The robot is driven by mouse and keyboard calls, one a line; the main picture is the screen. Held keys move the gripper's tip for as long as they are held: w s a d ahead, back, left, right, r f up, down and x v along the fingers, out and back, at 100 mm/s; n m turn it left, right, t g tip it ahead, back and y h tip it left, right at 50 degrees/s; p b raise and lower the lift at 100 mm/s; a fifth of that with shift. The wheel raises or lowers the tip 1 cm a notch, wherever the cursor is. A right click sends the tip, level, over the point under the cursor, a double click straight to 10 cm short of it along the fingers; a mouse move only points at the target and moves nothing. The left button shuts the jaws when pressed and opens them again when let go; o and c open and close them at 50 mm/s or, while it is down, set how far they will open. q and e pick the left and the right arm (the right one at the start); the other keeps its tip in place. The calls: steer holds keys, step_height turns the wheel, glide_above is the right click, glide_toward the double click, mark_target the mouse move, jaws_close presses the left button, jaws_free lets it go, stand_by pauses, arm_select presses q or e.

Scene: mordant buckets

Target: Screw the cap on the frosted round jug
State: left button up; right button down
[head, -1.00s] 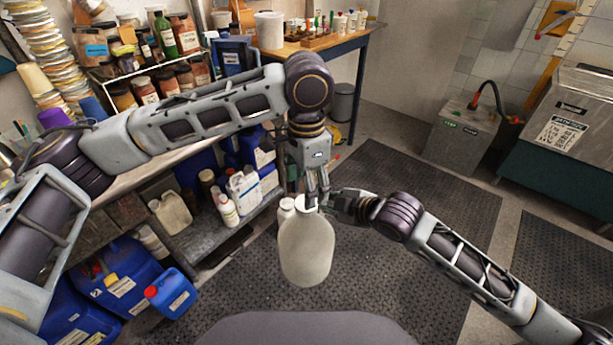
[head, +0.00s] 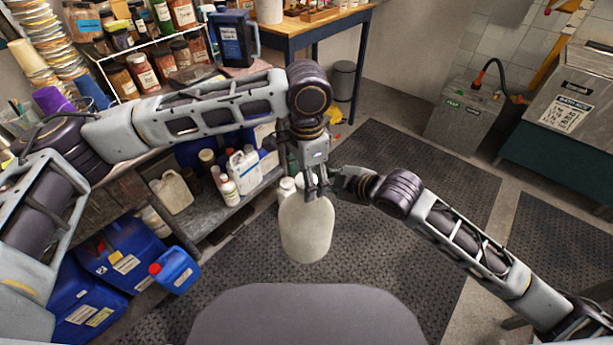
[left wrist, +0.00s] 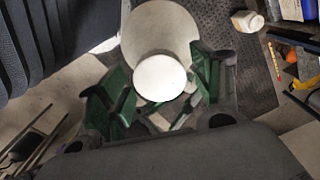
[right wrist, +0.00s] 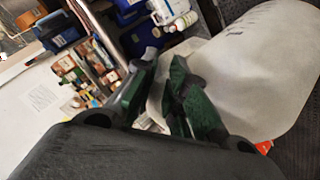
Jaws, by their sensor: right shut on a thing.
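The frosted round jug (head: 306,230) is pale and hangs upright in front of me, above the dark floor mat; its body shows at the right of the right wrist view (right wrist: 265,70). My right gripper (head: 335,182) is shut on the jug near its top, from the right side. A round white cap (left wrist: 160,77) lies over the jug's top in the left wrist view. My left gripper (head: 316,192) points down from above, its green fingers (left wrist: 162,90) apart on either side of the cap. Whether they touch it, and the neck threads, I cannot see.
A small white bottle (head: 286,188) stands behind the jug. A low shelf (head: 215,218) with jugs and bottles is to the left, with blue canisters (head: 125,262) on the floor. The mat (head: 395,240) is clear to the right.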

arm_select(q)
steer(key=c, duration=0.9)
steer(key=o, duration=1.2)
steer(key=shift+r, duration=0.1)
steer(key=shift+r, duration=5.9)
